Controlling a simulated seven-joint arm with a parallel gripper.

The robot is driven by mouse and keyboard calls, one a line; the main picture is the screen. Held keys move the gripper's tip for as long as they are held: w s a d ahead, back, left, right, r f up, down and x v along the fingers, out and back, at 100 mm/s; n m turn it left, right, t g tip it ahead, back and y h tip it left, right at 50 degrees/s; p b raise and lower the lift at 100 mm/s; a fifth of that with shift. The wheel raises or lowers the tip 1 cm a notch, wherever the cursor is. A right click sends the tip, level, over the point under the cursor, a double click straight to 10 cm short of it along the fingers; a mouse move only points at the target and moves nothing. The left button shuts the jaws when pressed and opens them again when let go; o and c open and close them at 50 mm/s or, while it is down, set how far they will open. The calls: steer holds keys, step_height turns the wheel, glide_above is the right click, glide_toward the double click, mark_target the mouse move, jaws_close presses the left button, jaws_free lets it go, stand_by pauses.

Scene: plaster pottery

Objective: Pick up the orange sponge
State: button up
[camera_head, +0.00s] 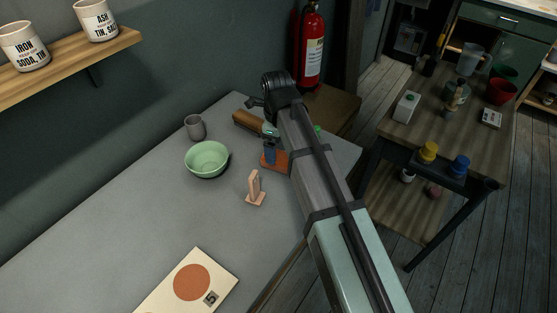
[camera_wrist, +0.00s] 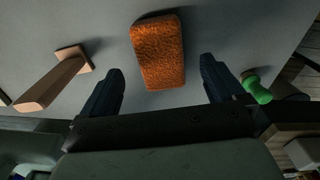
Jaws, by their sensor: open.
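The orange sponge (camera_wrist: 158,52) lies on the grey table, a textured block with rounded corners. In the wrist view it is at the upper middle, between and ahead of the two dark fingers of my gripper (camera_wrist: 163,70). The fingers are apart, with nothing between them that I can see held. In the head view the sponge (camera_head: 281,163) shows partly, behind the fingertip of my gripper (camera_head: 270,152); my arm hides some of it. Whether the fingers reach down to its height is hard to tell.
A small wooden stand (camera_head: 256,188) is beside the sponge, and a green-topped item (camera_wrist: 256,88) is on its other side. A green bowl (camera_head: 207,158), a grey cup (camera_head: 195,127) and a brown block (camera_head: 248,121) are farther left. The table front is clear apart from a card (camera_head: 225,286).

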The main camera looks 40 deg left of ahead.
mark_target(278, 156)
steer(key=shift+d+f, duration=0.2)
steer(key=shift+f, duration=2.35)
steer(key=shift+c, duration=0.2)
steer(key=c, duration=1)
steer(key=shift+r, duration=0.15)
